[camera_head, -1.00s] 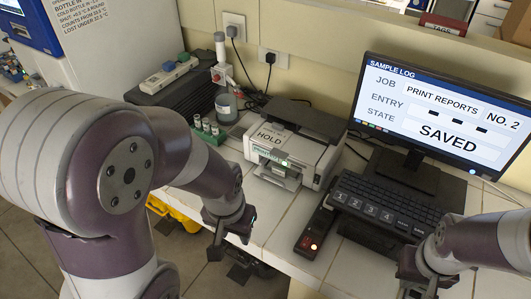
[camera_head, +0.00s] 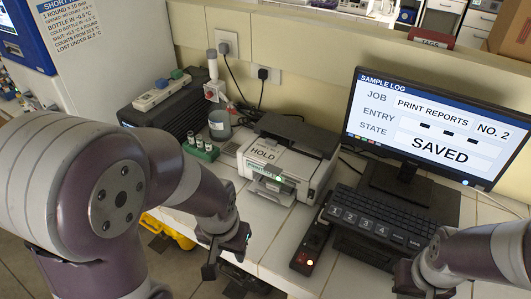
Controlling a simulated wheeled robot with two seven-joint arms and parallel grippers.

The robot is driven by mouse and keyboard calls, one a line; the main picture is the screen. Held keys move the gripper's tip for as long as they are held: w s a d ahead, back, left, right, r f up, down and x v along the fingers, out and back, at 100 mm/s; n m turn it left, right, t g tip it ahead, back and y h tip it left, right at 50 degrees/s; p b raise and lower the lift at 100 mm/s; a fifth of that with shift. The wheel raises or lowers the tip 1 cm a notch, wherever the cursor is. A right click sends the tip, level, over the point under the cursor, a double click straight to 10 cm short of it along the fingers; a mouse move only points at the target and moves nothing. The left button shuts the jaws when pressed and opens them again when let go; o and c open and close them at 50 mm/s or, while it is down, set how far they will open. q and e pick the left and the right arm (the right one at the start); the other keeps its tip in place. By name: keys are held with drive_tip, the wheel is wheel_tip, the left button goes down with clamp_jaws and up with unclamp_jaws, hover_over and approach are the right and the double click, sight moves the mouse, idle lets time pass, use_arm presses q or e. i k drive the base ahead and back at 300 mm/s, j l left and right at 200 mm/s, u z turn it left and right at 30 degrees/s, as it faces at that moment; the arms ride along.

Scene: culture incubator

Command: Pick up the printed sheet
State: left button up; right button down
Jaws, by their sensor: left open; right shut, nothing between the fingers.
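The printer (camera_head: 316,172) stands on the white tiled bench, with a paper marked HOLD (camera_head: 264,151) on its top. Its front slot and output tray (camera_head: 268,195) face me; a small pale piece with a green spot shows at the slot. I cannot clearly make out a printed sheet there. My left gripper (camera_head: 227,256) is open and empty, pointing down in front of the bench edge, to the left of and nearer than the output tray. My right gripper (camera_head: 412,288) is at the bottom right, partly cut off, in front of the keyboard.
A monitor (camera_head: 440,125) reading SAVED stands behind the keyboard (camera_head: 375,217). A dark box with a lit button (camera_head: 309,248) lies right of the tray. A green vial rack (camera_head: 201,149) and a jar (camera_head: 220,124) stand left of the printer. The bench front between tray and button box is clear.

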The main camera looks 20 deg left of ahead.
sight(268, 150)
drive_tip(key=i+j+z, duration=0.1)
drive_tip(key=j+z, duration=1.3)
